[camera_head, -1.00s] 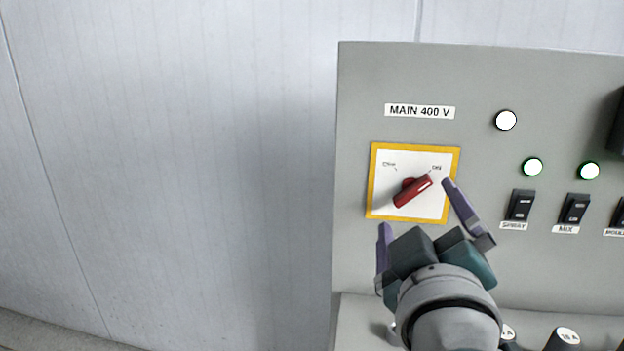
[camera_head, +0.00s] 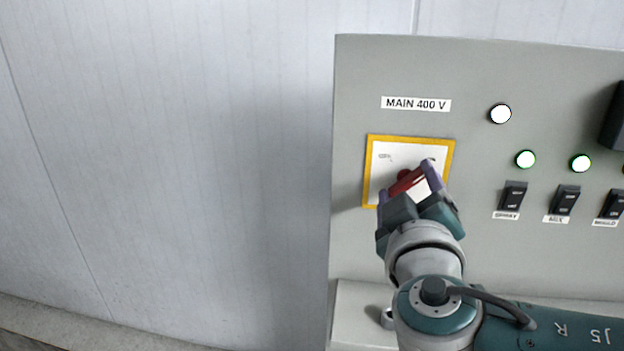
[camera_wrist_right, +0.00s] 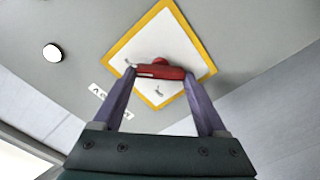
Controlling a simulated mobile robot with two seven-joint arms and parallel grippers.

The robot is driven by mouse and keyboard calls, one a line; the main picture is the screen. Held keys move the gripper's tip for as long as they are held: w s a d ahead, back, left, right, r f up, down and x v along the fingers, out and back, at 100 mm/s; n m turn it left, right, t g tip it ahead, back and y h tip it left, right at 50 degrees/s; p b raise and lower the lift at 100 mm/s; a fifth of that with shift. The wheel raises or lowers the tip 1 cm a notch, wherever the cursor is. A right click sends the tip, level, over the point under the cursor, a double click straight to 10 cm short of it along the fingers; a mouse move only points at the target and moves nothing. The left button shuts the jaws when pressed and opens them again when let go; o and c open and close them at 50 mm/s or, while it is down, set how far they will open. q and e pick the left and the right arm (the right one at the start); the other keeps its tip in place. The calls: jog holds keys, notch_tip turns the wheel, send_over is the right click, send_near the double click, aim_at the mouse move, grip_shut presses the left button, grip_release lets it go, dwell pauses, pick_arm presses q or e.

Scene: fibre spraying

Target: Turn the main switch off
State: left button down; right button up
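The main switch is a red rotary handle (camera_head: 405,183) on a white plate with a yellow frame (camera_head: 410,139), under the label "MAIN 400 V". The handle slants from lower left to upper right, its upper end near the plate's upper right corner. My right gripper (camera_head: 408,184) is at the plate, one purple finger at each end of the handle. In the wrist view the red handle (camera_wrist_right: 160,72) spans the gap between the fingertips (camera_wrist_right: 159,75), which appear to touch its ends. My left gripper is not in view.
A lit white lamp (camera_head: 500,114) and green lamps (camera_head: 525,159) are right of the switch. Black rocker switches (camera_head: 512,196) sit below them on the grey panel (camera_head: 480,75). The pale wall (camera_head: 170,160) at left is clear.

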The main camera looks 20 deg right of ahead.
jog(key=c, duration=0.8)
jog(key=shift+c, duration=0.2)
